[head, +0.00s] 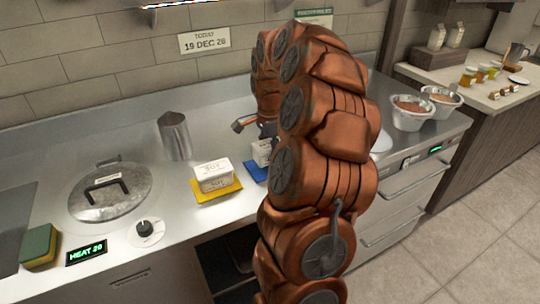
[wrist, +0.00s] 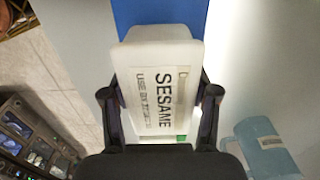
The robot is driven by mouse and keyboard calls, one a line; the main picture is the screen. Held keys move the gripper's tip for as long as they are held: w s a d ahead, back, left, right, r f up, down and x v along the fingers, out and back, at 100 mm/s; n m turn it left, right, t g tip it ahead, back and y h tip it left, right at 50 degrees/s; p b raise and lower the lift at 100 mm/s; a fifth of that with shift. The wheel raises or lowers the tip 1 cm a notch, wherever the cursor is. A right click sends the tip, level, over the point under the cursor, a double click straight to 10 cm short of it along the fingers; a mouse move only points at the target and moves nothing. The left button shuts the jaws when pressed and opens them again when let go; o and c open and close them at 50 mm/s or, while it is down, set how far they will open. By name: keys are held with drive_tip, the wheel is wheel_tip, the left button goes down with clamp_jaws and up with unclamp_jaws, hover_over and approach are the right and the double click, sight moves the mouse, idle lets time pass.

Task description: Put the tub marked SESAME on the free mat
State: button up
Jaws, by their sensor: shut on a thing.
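The white tub marked SESAME (wrist: 155,95) is between the fingers of my gripper (wrist: 158,91), which is shut on it. A blue mat (wrist: 160,14) shows beyond the tub's top end in the wrist view. In the head view, a white tub (head: 262,152) shows just left of my arm, over or on the blue mat (head: 254,171); I cannot tell whether it touches. My arm hides part of both and most of the gripper. A white tub marked SOY (head: 213,175) stands on a yellow mat (head: 219,194) to the left.
A steel jug (head: 174,137) stands behind the SOY tub. A lidded pot (head: 110,190), a knob (head: 146,230) and a green sponge (head: 39,244) are further left. Steel bowls (head: 410,112) stand at the right end. My arm hides the counter behind it.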

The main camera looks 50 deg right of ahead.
sight(269, 144)
drive_tip(key=shift+f, duration=1.05)
drive_tip(key=shift+f, duration=0.2)
drive_tip(key=o, duration=1.6)
drive_tip(key=shift+c, duration=0.2)
drive_tip(key=shift+r, duration=0.15)
wheel_tip(269, 144, up, 12)
drive_tip(key=shift+r+b, duration=0.1)
drive_tip(key=shift+b, duration=0.65)
drive_tip(key=shift+a, duration=0.1)
